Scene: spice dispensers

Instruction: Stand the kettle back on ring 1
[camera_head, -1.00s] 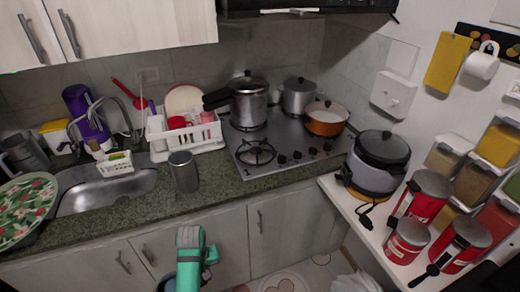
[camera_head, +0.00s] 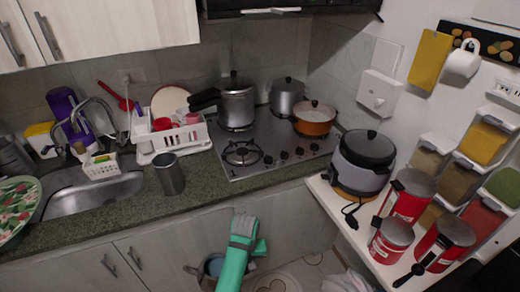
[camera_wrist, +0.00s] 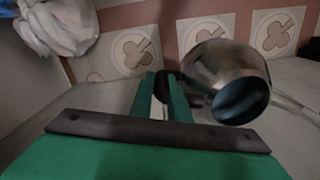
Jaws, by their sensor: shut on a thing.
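The kettle (camera_wrist: 228,82) is a shiny metal vessel with a bluish round end in the wrist view, tilted on its side. My gripper (camera_wrist: 163,84) is shut on its dark handle, just left of the body. In the head view the kettle (camera_head: 214,266) shows low in front of the cabinets, partly hidden by my green arm; the fingertips cannot be made out there. The hob (camera_head: 265,138) has a bare front-left ring (camera_head: 241,154). No ring number is legible.
A pressure cooker (camera_head: 236,105), a lidded pot (camera_head: 287,96) and an orange pan (camera_head: 314,121) occupy the other hob places. A metal canister (camera_head: 169,175) stands on the counter left of the hob. A rice cooker (camera_head: 362,164) stands on the right side table.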

